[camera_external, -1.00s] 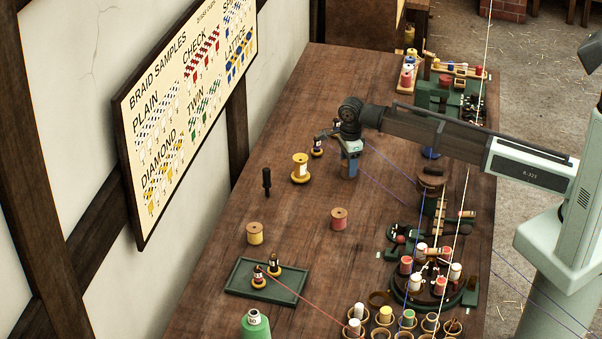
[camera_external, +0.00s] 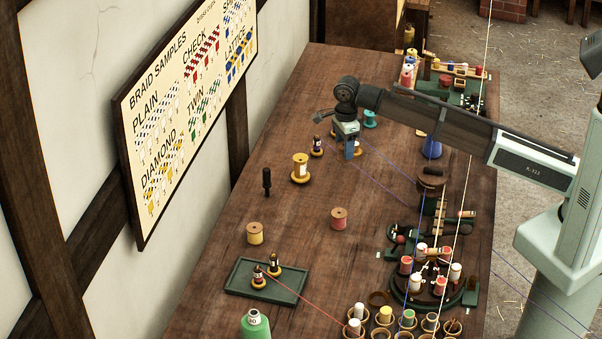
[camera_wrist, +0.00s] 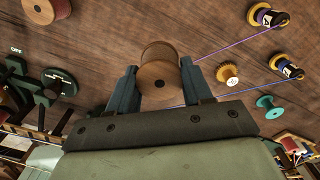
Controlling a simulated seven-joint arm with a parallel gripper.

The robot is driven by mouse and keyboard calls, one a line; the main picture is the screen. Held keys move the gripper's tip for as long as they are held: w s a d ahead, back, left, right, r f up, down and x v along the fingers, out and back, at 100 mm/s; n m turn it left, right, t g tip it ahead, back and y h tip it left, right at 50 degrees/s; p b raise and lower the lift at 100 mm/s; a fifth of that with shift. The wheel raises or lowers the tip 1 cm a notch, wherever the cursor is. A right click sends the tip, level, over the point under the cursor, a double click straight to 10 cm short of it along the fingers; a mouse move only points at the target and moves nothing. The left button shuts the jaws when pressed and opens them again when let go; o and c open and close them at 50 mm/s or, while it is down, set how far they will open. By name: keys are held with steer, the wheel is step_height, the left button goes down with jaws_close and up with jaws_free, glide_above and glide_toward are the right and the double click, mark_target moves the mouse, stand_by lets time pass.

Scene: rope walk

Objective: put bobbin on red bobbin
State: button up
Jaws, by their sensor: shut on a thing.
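My gripper (camera_wrist: 160,88) is shut on a wooden bobbin (camera_wrist: 158,52) wound with tan-brown thread. The bobbin sits between the two blue-grey fingers, with its round end towards the wrist camera. In the external view my gripper (camera_external: 350,148) is above the upper middle of the table, and the held bobbin cannot be made out there. The red bobbin (camera_external: 339,219) stands upright on the table, nearer the camera than my gripper and apart from it. It also shows at the top left edge of the wrist view (camera_wrist: 46,9), partly cut off.
A green tray (camera_external: 242,279) holds small bobbins. Braiding stands crowd the right side. Threads cross the right half. Bare wood surrounds the red bobbin.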

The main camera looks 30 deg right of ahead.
steer(key=s+a+r+n, duration=0.2)
steer(key=s+a+r, duration=0.1)
steer(key=s+a, duration=0.6)
steer(key=n, duration=0.3)
glide_toward(340, 212)
steer(key=shift+f, duration=2.4)
steer(key=shift+f, duration=0.1)
steer(key=o, duration=1)
steer(key=shift+o, duration=0.2)
step_height(340, 212, up, 12)
